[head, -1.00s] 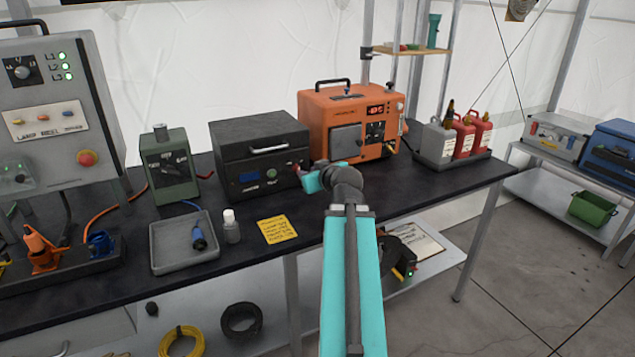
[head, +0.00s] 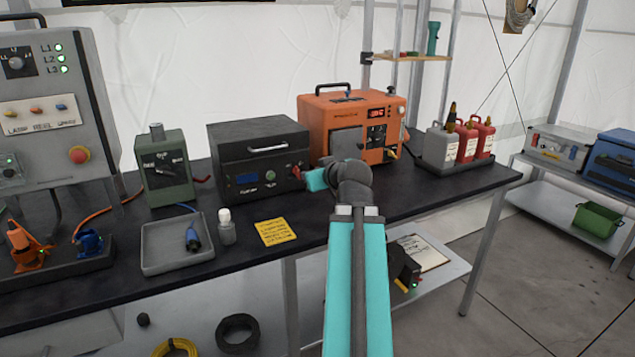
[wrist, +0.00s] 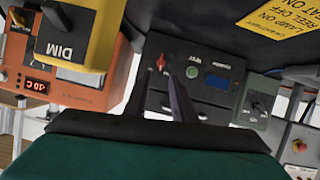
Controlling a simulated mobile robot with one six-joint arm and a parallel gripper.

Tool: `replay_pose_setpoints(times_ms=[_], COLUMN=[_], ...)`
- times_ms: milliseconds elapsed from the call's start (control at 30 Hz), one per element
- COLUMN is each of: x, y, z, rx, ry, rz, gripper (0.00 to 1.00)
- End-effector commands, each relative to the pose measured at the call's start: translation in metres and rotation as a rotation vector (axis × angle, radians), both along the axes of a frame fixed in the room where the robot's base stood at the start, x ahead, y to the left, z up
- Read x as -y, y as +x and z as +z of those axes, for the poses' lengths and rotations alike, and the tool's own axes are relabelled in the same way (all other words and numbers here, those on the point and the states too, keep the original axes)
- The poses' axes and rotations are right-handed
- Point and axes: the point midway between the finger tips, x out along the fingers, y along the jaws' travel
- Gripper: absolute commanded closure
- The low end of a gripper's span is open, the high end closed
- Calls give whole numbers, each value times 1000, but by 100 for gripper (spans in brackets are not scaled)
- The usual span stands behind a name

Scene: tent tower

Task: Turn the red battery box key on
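The battery box is a black case (head: 259,157) with a silver handle, a small blue display and a green button, on the dark bench. Its red key (head: 297,171) is at the right of its front face. The wrist view, which is upside down, shows the red key (wrist: 161,62) beside the round button. In the head view my arm hides the fingertips.
An orange unit (head: 349,116) stands right of the box, and a green switch box (head: 164,168) stands left. A grey tray (head: 178,257), a small bottle (head: 226,232) and a yellow note (head: 275,232) lie in front. A yellow DIM box (wrist: 72,38) shows in the wrist view.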

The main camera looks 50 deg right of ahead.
Motion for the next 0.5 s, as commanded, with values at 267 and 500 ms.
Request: replay_pose_setpoints(times_ms=[267, 500], x=[-7, -11], y=[-14, -24], z=[3, 9], rx=[0, -1], ry=[-1, 0], rz=[-1, -2], gripper=[77, 77])
